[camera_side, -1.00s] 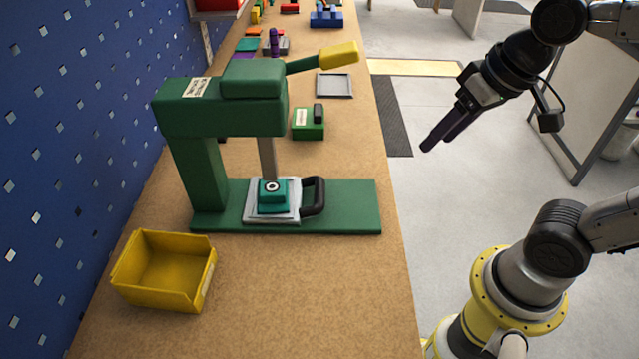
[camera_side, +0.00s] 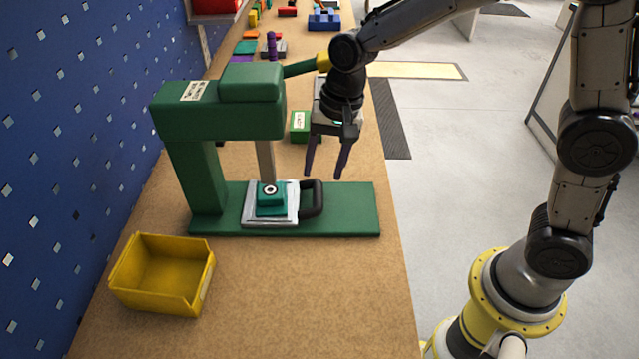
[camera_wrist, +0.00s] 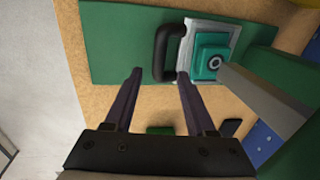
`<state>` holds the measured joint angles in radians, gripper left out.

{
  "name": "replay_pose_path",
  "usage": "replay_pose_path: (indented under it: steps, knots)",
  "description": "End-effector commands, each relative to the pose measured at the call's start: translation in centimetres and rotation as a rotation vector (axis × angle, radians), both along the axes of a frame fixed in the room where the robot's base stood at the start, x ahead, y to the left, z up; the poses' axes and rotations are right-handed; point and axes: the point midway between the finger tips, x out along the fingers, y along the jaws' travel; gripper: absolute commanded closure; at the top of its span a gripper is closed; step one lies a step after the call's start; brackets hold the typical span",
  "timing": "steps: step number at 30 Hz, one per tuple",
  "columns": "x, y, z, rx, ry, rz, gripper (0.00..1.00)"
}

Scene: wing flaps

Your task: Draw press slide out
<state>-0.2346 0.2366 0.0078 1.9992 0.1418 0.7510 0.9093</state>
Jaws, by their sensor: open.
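A green press (camera_side: 218,110) stands on the bench with a flat green base (camera_side: 350,208). A light grey slide plate (camera_side: 287,215) lies on the base under the ram, with a black loop handle (camera_side: 317,197) on its right side. A teal block with a dark ring (camera_side: 271,198) sits on the plate. In the wrist view the handle (camera_wrist: 162,52) and plate (camera_wrist: 212,33) are ahead of the fingertips. My gripper (camera_side: 326,172) is open and empty, pointing down near the handle, apart from it. It also shows in the wrist view (camera_wrist: 158,75).
A yellow bin (camera_side: 165,272) stands at the front left. A green box (camera_side: 299,126) is behind my gripper, partly hidden. The press lever (camera_side: 302,67) reaches close to my wrist.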

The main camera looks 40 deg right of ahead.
Motion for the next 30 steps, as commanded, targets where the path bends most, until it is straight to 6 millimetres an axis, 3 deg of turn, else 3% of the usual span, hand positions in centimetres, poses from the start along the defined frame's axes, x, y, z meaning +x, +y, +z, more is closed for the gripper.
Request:
replay_pose_path:
  steps: [9, 21, 30]
  knots:
    - [0.5, 0.5, -4.4, -0.002, 0.003, 0.001, 0.44]
    - [0.6, 0.6, -5.3, -0.001, 0.000, 0.002, 0.44]
    - [0.6, 0.6, -5.2, -0.002, 0.000, 0.002, 0.96]
